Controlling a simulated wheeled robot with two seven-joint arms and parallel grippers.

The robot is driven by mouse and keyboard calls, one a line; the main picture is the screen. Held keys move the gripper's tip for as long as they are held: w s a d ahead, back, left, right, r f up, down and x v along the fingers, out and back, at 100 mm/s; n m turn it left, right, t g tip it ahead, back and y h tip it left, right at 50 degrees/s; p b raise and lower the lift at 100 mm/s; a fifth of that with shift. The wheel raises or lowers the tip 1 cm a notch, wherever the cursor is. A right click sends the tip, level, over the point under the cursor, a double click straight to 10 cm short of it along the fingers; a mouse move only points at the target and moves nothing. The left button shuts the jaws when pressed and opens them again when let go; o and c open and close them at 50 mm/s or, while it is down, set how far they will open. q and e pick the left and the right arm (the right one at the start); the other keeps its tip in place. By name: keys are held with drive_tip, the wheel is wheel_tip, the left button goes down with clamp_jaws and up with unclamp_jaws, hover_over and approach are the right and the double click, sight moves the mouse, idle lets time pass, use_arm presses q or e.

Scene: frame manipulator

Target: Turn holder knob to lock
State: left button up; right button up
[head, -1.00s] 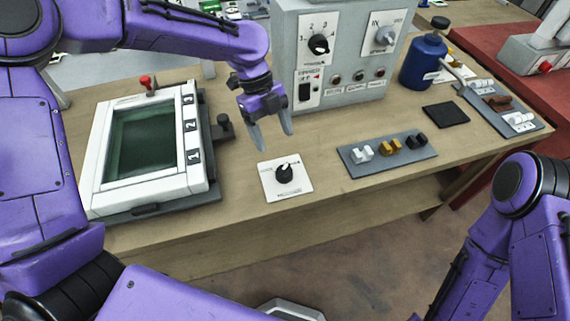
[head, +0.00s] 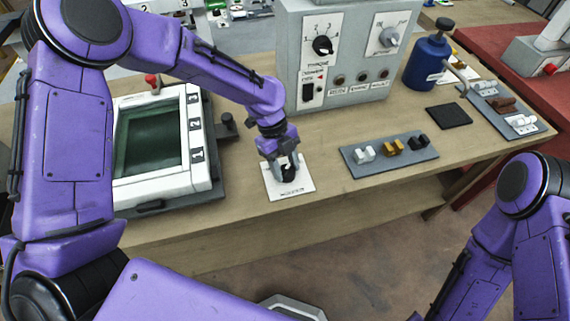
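The holder knob (head: 289,174) is a small black knob on a square white plate (head: 306,186) lying on the wooden table, right of the white frame (head: 205,172). My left gripper (head: 287,172) has come down from above over the knob, with its fingers on either side of it. The gripper and fingers hide much of the knob and its pointer. I cannot tell whether the fingers touch the knob or stand apart from it. My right arm (head: 510,220) shows at the lower right; its gripper is not in view.
A grey control box (head: 345,60) with dials stands behind the knob plate. A grey tray (head: 372,170) with several small clips lies to the right. A blue bottle (head: 427,65), a black pad (head: 448,116) and another tray (head: 535,127) are farther right. The table's front edge is clear.

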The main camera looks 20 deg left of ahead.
use_arm(q)
drive_tip(key=shift+c, duration=1.2)
drive_tip(key=shift+r, duration=0.1)
drive_tip(key=n+t+p, duration=0.1)
drive_tip(key=n, duration=0.2)
drive_tip(key=shift+r+h+p, duration=0.1)
drive_tip(key=shift+h+p, duration=0.2)
drive_tip(key=shift+p, duration=0.1)
drive_tip(key=n+t+p, duration=0.1)
drive_tip(key=n, duration=0.1)
drive_tip(key=n+t+p, duration=0.1)
drive_tip(key=n, duration=0.2)
drive_tip(key=shift+s+n, duration=0.2)
drive_tip(key=shift+n, duration=0.1)
drive_tip(key=n+t+p, duration=0.1)
drive_tip(key=n, duration=0.1)
drive_tip(key=n+t+p, duration=0.1)
drive_tip(key=n, duration=0.2)
drive_tip(key=shift+s+y, duration=0.15)
drive_tip(key=shift+y, duration=0.25)
drive_tip(key=shift+d+n+t+y+p, duration=0.1)
drive_tip(key=shift+n+t+y+p, duration=0.5)
drive_tip(key=shift+n+p, duration=1.05)
drive_tip(key=shift+n+b, duration=0.45)
drive_tip(key=shift+n, duration=0.2)
